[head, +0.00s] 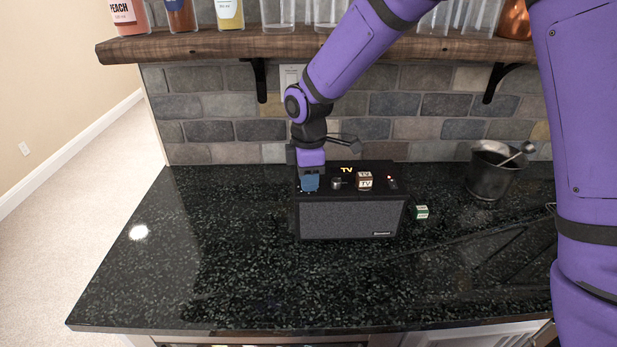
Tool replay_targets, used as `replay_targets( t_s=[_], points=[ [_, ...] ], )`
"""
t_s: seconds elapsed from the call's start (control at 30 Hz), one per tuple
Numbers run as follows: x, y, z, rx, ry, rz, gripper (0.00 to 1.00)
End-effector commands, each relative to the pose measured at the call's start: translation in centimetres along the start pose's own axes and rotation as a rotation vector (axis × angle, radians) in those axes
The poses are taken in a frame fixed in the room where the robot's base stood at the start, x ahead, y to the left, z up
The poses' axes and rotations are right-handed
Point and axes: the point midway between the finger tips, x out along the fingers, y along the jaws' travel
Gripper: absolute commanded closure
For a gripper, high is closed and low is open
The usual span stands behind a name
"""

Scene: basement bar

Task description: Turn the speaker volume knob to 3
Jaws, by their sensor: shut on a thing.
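The black speaker (347,219) with a grey grille stands on the dark counter below the brick wall. My gripper (310,182) reaches down from behind onto the left end of the speaker's top, its blue fingertips low over the panel. It is shut on what seems to be the volume knob there, which the fingers mostly hide. Small light marks show around that spot, but the knob's setting cannot be read. A second, dark knob (337,184) sits just right of my fingers, apart from them.
A green-and-white cube (422,212) lies right of the speaker. A dark metal bucket (489,178) stands farther right. A wooden shelf (200,45) with bottles and glasses overhangs. Counter front is clear.

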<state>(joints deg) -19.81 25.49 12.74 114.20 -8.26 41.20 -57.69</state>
Motion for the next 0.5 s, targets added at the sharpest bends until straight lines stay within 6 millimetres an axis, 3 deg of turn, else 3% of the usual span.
replay_targets(
  t_s=[0.5],
  points=[
    [-0.07, 0.03, -0.06, 0.489, 0.001, 0.002, 0.98]
  ],
)
